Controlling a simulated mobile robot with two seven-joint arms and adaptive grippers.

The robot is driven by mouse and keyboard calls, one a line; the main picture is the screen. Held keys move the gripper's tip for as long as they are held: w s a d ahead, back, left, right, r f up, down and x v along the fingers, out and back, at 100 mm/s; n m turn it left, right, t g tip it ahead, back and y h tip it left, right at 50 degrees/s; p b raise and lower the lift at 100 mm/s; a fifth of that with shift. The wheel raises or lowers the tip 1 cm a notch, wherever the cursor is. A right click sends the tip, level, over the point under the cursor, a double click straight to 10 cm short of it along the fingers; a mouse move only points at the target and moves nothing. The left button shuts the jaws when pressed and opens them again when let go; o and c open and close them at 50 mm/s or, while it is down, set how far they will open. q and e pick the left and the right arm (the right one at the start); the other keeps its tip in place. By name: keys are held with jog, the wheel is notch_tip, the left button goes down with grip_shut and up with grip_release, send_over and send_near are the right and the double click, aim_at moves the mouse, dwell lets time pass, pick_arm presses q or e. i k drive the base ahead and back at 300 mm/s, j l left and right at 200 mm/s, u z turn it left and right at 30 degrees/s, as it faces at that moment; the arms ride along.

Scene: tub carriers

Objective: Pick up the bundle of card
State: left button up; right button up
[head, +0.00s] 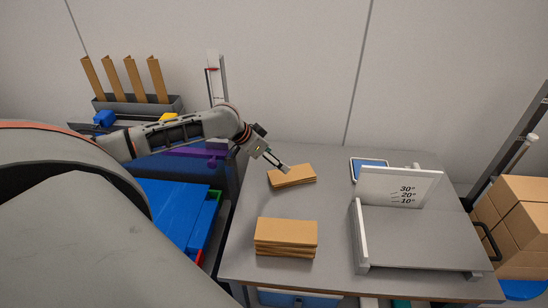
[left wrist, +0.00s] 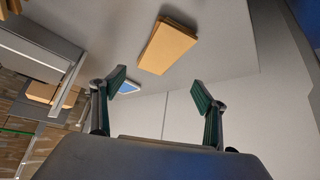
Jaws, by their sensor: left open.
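A thin tan bundle of card (head: 292,177) lies on the back part of the grey table. A thicker tan bundle (head: 286,238) lies at the table's front left. My left gripper (head: 275,162) is beside the thin bundle's back left end in the head view, its fingertips overlapping the bundle's edge there. In the left wrist view my left gripper (left wrist: 161,88) is open and empty, and the thin bundle (left wrist: 167,48) shows beyond the gap between the fingertips. I cannot tell whether they touch. My right gripper is not in view.
A grey angled fixture (head: 425,237) marked with degrees stands on the table's right, with a blue-screened tablet (head: 368,168) behind it. Blue trays (head: 172,213) are at the left. Brown boxes (head: 520,222) are stacked at the right. The table between bundles and fixture is clear.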

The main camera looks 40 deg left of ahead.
aim_at(273, 237)
jog(key=k+l, duration=0.8)
jog(key=l, duration=0.1)
